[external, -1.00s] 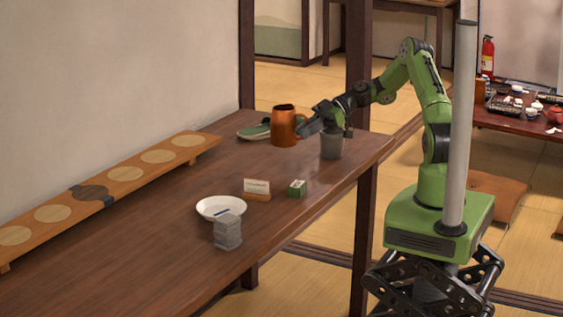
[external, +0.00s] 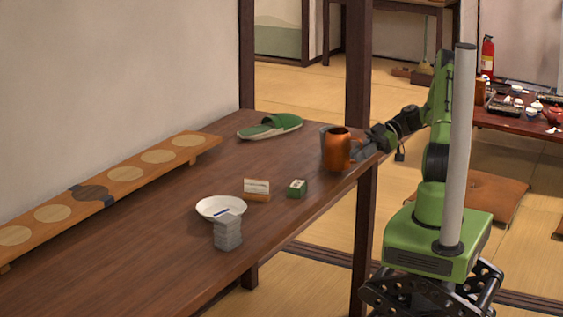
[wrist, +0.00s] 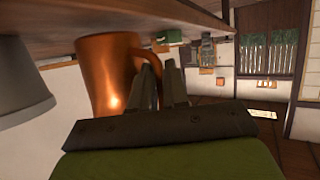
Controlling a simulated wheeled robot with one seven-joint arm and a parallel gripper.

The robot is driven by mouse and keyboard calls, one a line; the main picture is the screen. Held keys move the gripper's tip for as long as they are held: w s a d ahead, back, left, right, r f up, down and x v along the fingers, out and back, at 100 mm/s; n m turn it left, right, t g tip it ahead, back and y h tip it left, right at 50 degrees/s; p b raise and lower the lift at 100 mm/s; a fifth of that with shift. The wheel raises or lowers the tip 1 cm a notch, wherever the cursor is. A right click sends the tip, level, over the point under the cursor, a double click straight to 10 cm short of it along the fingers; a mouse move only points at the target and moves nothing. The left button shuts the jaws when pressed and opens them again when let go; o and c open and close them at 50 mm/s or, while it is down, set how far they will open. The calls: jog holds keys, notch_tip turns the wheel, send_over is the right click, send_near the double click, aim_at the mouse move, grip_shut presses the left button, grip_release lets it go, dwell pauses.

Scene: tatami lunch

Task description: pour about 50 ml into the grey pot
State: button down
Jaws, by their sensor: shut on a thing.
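The copper mug (external: 337,152) is near the table's right edge, roughly upright in the external view. My gripper (external: 361,148) is at its right side, shut on its handle. In the wrist view the fingers (wrist: 161,75) close at the handle of the mug (wrist: 108,72). The grey pot (external: 324,139) is mostly hidden behind the mug in the external view, with only a strip at the left showing. In the wrist view the pot (wrist: 20,92) is at the left edge, apart from the mug. No liquid shows.
A long board (external: 125,173) lies by the wall.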

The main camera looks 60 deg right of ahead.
aim_at(360, 142)
jog(key=shift+d, duration=0.1)
jog(key=shift+w+d+r+m+y, duration=0.3)
jog(key=shift+d+r+m+y, duration=0.15)
jog(key=shift+r+m+y, duration=0.2)
jog(key=shift+w+d+r+m+y, duration=0.3)
jog(key=shift+d+r+m+y, duration=0.1)
jog(key=shift+r+m+y, duration=0.2)
jog(key=w+d+r+m+t+y+p, duration=0.1)
jog(key=w+d+r+m+y+p, duration=0.1)
jog(key=r+m, duration=0.5)
jog(key=shift+w+d+m+t+y+p, duration=0.15)
jog(key=shift+d+m+t+y+p, duration=0.4)
jog(key=shift+y+p, duration=1)
jog(key=shift+d+r+p, duration=0.25)
jog(key=shift+d+p, duration=0.05)
jog(key=shift+p, duration=0.2)
jog(key=shift+w, duration=0.1)
jog(key=shift+w+d+r+m+t+p, duration=0.35)
jog(key=shift+w+d+m+t+p, duration=0.1)
jog(key=shift+m, duration=0.35)
